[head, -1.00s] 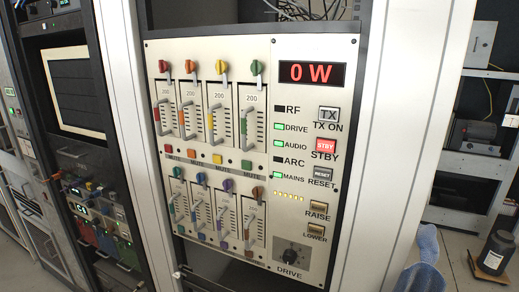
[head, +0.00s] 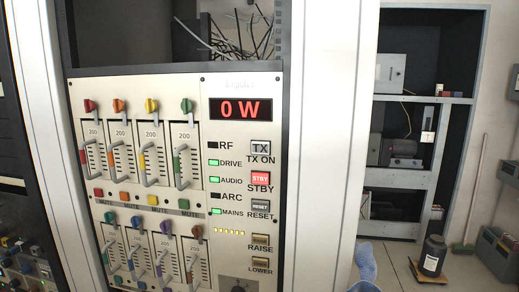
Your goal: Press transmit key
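The transmit key is the grey TX button (head: 261,146) above the label TX ON, on the right side of the cream transmitter panel (head: 235,85) in the head view. Below it sit the lit red STBY button (head: 260,178) and the grey RESET button (head: 260,207). The red display (head: 240,109) reads 0 W. DRIVE, AUDIO and MAINS lamps are green; RF and ARC are dark. Neither of my grippers shows in the head view.
Coloured knobs and sliders (head: 139,145) fill the panel's left side. White rack posts (head: 325,150) flank it.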

